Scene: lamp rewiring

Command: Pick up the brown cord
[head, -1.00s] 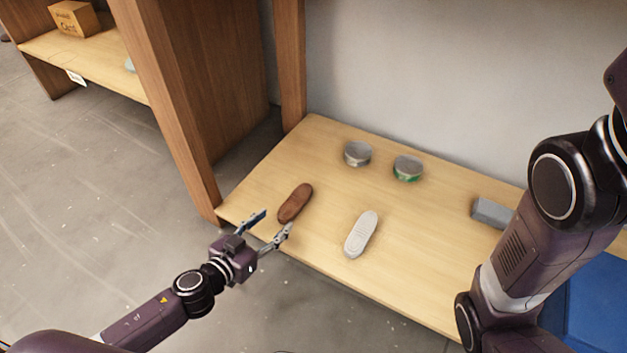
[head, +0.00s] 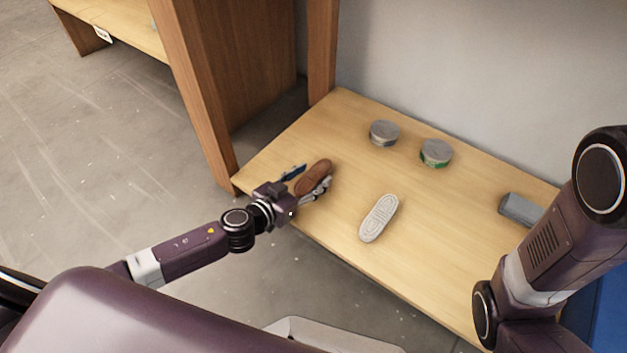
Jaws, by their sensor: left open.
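The brown cord (head: 315,176) is an oval brown bundle lying on the wooden shelf near its left end. My left gripper (head: 312,178) is open, with one finger on each side of the brown cord. Its near finger partly covers the cord's lower right edge. I cannot tell whether the fingers touch it. A white oval cord bundle (head: 379,218) lies to the right on the same shelf. My right arm comes in at the right edge, but its gripper is out of view.
The wooden shelf (head: 440,255) also holds a grey round tin (head: 384,132), a green-banded tin (head: 436,152) and a grey block (head: 520,209). A wooden upright (head: 192,90) stands left of the shelf. The shelf middle is mostly clear.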

